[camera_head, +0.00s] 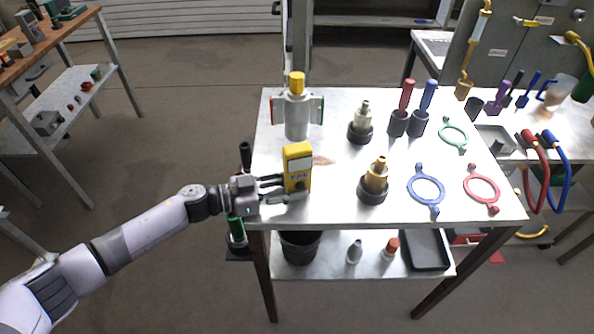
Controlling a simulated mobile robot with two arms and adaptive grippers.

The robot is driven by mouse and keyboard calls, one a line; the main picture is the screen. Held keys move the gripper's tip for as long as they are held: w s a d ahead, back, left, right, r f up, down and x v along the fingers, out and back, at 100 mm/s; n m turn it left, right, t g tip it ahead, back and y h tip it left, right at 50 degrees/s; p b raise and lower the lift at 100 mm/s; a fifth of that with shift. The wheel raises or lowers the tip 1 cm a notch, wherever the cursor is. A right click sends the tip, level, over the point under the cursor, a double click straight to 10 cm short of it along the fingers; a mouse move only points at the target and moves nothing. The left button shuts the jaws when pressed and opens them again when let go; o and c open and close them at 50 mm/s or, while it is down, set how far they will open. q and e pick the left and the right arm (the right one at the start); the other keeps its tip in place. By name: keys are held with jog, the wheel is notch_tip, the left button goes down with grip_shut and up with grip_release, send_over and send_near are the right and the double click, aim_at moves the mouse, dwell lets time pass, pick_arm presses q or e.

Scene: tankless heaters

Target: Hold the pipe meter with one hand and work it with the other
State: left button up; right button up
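The pipe meter, a yellow handheld device with a dark screen (298,165), is upright at the left part of the metal worktable. My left gripper (284,189) comes in from the left, low on the meter. One finger goes behind its left edge and the other passes in front of its base. I cannot tell whether the fingers press on it or only stand around it. My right gripper is not in view.
Behind the meter stands a grey cylinder with a yellow cap (297,110). Brass fittings (375,178) on black bases stand to the right, with blue (426,170), red (482,168) and green rings beyond. A black bin (300,247) and bottles stand on the lower shelf.

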pick_arm(q)
jog(key=o, duration=0.3)
jog(key=v, duration=1.2)
jog(key=shift+o, duration=0.3)
